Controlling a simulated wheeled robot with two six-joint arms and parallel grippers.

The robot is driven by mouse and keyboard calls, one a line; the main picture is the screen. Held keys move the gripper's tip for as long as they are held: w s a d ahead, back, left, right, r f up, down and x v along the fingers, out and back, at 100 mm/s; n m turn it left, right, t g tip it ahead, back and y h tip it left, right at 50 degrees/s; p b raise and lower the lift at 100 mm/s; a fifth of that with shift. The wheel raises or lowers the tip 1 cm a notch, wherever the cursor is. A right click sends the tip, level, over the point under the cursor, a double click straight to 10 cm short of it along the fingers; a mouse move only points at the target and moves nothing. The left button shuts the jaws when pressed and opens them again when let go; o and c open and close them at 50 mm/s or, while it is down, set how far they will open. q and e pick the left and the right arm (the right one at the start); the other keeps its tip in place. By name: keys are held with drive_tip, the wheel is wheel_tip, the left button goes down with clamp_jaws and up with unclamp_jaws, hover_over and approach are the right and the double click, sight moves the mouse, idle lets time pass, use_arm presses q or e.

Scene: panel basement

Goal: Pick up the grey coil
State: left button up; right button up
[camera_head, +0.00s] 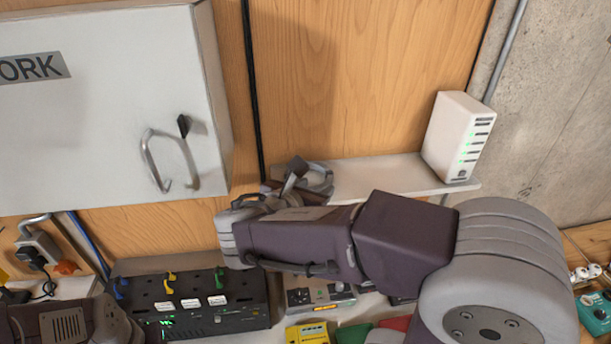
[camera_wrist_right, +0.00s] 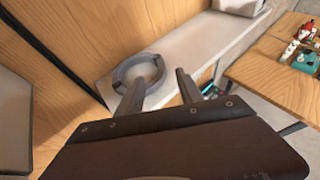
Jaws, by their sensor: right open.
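The grey coil (camera_head: 322,190) is a ring lying flat on the left end of a white wall shelf (camera_head: 385,174). In the right wrist view the coil (camera_wrist_right: 122,70) shows almost whole, with its near edge partly covered by a finger. My right gripper (camera_head: 294,178) is at the coil in the head view, partly in front of it. In the wrist view my right gripper (camera_wrist_right: 160,78) has its fingers apart with nothing held. One finger overlaps the coil's near side and the other is to its right. I cannot tell whether they touch. My left gripper is not in view.
A white router (camera_head: 458,138) stands on the shelf's right end. A white wall cabinet (camera_head: 100,105) with a metal handle hangs at left. A black cable (camera_head: 252,90) runs down the wooden panel beside the shelf. A black device (camera_head: 205,310) with plugs stands below.

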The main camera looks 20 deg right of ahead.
sight(327, 181)
drive_tip(key=x, duration=0.2)
drive_tip(key=p+x, duration=0.1)
drive_tip(key=x, duration=0.2)
drive_tip(key=p+x, duration=0.1)
drive_tip(key=x, duration=0.2)
drive_tip(key=shift+s+d+r, duration=0.1)
drive_tip(key=shift+d+r, duration=0.15)
drive_tip(key=shift+r, duration=0.2)
drive_tip(key=shift+d+f, duration=0.1)
drive_tip(key=shift+f, duration=0.1)
drive_tip(key=shift+s+a+r, duration=0.2)
drive_tip(key=shift+s+a, duration=0.05)
drive_tip(key=shift+a, duration=0.4)
drive_tip(key=shift+s+a, duration=0.15)
drive_tip(key=shift+a, duration=0.05)
drive_tip(key=shift+c, duration=0.6)
drive_tip(key=c, duration=0.5)
drive_tip(key=shift+d, duration=0.2)
clamp_jaws()
drive_tip(key=shift+d+f, duration=0.15)
drive_tip(key=shift+d, duration=0.05)
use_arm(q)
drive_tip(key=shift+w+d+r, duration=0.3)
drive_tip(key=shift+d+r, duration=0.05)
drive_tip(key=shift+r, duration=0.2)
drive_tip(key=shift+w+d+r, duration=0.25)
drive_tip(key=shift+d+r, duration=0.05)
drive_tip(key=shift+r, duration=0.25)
